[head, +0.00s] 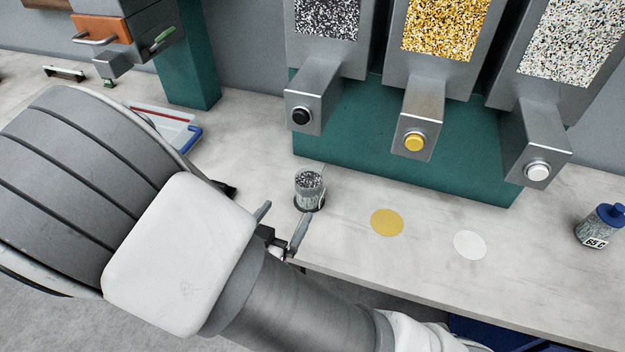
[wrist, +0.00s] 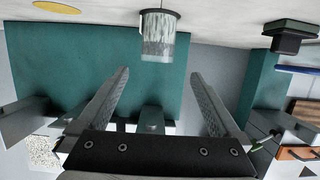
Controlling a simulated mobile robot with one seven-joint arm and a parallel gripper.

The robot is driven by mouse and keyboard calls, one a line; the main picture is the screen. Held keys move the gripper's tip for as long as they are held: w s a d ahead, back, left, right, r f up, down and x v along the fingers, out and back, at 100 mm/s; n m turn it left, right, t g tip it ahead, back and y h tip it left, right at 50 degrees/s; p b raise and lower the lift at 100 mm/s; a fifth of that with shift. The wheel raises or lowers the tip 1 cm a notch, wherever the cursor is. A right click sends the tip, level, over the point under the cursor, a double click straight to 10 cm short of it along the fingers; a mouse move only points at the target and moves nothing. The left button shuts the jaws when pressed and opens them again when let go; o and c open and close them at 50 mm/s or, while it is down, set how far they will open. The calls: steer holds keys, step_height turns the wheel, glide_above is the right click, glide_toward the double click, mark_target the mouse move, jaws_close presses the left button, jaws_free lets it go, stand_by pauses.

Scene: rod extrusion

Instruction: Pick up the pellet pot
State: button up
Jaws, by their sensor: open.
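The pellet pot (head: 309,188) is a small clear cup with dark speckled pellets, upright on a dark round spot on the counter. It stands in front of the dispenser with the black button. My gripper (head: 283,222) is at the counter's front edge, just left of and nearer than the pot, with its fingers apart and nothing between them. The wrist picture is upside down. There the pot (wrist: 158,38) hangs at top centre, beyond the open fingertips (wrist: 159,73) and roughly in line with the gap between them.
Dispensers with black (head: 301,116), yellow (head: 414,142) and white (head: 538,171) buttons overhang the back of the counter. A yellow disc (head: 387,222) and a white disc (head: 470,244) mark the clear counter right of the pot. A blue-capped bottle (head: 600,228) stands far right; a blue-edged tray (head: 190,140) lies left.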

mark_target(302, 191)
steer(key=b+x, duration=0.1)
steer(key=x, duration=1)
steer(key=shift+w+d+f, duration=0.15)
steer(key=shift+w+f, duration=0.05)
steer(key=shift+b+x, duration=0.45)
steer(key=shift+x, duration=2.2)
steer(key=shift+d+r, duration=0.1)
steer(key=shift+d, duration=0.05)
jaws_close()
